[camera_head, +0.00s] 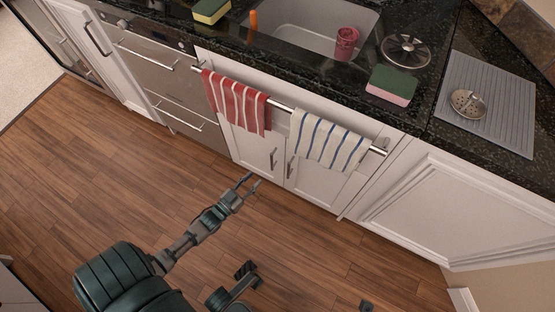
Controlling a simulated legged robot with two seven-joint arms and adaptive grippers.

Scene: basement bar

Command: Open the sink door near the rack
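The sink cabinet has two white doors under the counter. The left sink door (252,148) and the right sink door (318,184) each have a short upright metal handle (273,158) near the middle seam, and both look closed. A metal towel rack (285,106) runs across above them, holding a red striped towel (238,103) and a white towel with blue stripes (326,140). My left gripper (251,183) is open and empty, in front of the left door's lower part and apart from the handles in the picture.
The sink (310,28) is above, with a red cup (346,43) and a green-and-pink sponge (391,85) near it. A grey drying mat (495,95) lies at right. The wooden floor (90,170) is clear.

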